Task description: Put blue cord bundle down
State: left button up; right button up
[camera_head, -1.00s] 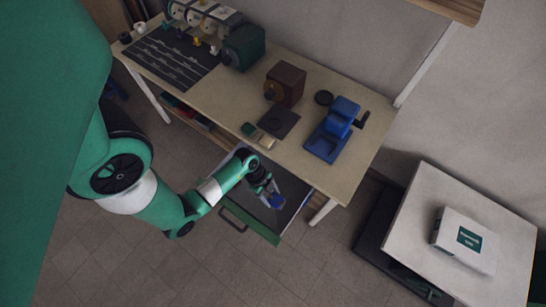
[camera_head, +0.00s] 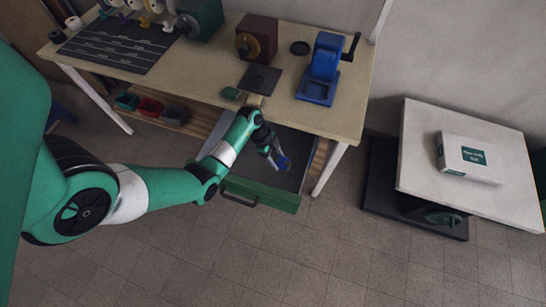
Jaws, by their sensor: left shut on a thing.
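My left gripper (camera_head: 274,158) is shut on the blue cord bundle (camera_head: 283,163). It holds the bundle over the open drawer (camera_head: 291,179) under the workbench. The drawer has a green front (camera_head: 262,194) with a dark handle and a dark inside. Whether the bundle touches the drawer's floor, I cannot tell. My right gripper is not in view.
The workbench (camera_head: 202,85) carries a dark mat (camera_head: 118,46), a brown box (camera_head: 256,37), a blue cranked device (camera_head: 322,69) and a dark square pad (camera_head: 260,79). A white-and-green box (camera_head: 468,158) lies on a pale cart (camera_head: 420,140) at right. The floor in front is clear.

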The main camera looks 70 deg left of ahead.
pick_arm(q)
notch_tip(320, 180, down, 3)
jog(key=shift+s+d+r+b, duration=0.1)
jog(key=shift+s+b, duration=0.05)
jog(key=shift+b, duration=0.2)
notch_tip(320, 180, down, 4)
jog(key=b, duration=0.2)
jog(key=shift+r+b, duration=0.2)
jog(key=shift+b, duration=0.1)
jog(key=shift+r, duration=0.15)
jog(key=o, duration=1.4)
jog(key=shift+o, duration=0.2)
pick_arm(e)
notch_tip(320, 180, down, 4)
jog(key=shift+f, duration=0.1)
